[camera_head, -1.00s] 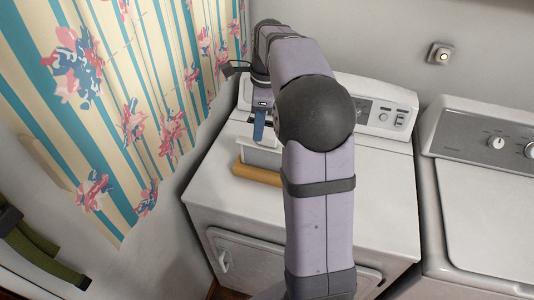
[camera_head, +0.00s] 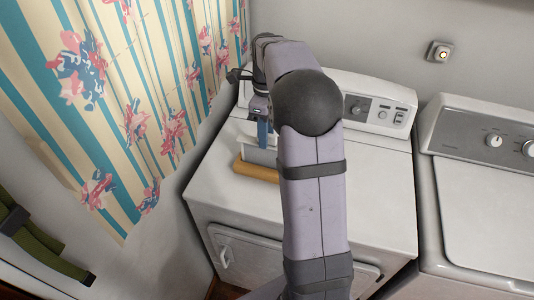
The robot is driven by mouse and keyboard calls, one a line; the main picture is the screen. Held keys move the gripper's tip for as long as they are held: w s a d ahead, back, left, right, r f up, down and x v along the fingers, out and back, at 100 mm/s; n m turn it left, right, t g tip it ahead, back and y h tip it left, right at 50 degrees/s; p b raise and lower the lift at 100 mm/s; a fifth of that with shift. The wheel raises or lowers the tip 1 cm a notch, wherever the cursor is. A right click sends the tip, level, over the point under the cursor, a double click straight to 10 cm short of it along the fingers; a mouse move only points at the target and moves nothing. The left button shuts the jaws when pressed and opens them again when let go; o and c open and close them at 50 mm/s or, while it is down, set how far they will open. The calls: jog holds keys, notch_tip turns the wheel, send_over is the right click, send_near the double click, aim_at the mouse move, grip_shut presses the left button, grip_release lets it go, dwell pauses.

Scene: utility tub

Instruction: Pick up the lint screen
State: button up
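My gripper (camera_head: 262,119) is at the back left of the dryer top, pointing down, with a blue part (camera_head: 262,134) showing at its lower end. I cannot tell whether this blue part is a finger or something held. Just below it is a pale grey-white boxy piece (camera_head: 262,155) on the dryer top. I cannot make out the lint screen for certain; it may be at this spot, partly hidden by my arm. The fingertips are too small and covered to show whether they are open, or whether they touch anything.
A tan roll-like object (camera_head: 256,172) lies in front of the pale piece. The white dryer (camera_head: 235,205) has a control panel (camera_head: 382,107) at its back. A washer (camera_head: 485,215) stands to the right. A striped floral curtain (camera_head: 130,90) hangs at the left. The dryer's front left top is clear.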

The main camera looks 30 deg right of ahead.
aim_at(267, 154)
jog(key=shift+d+f+p, duration=0.15)
jog(key=shift+f+p, duration=1)
jog(key=shift+f, duration=1.4)
jog(key=shift+w, duration=0.1)
jog(key=c, duration=0.8)
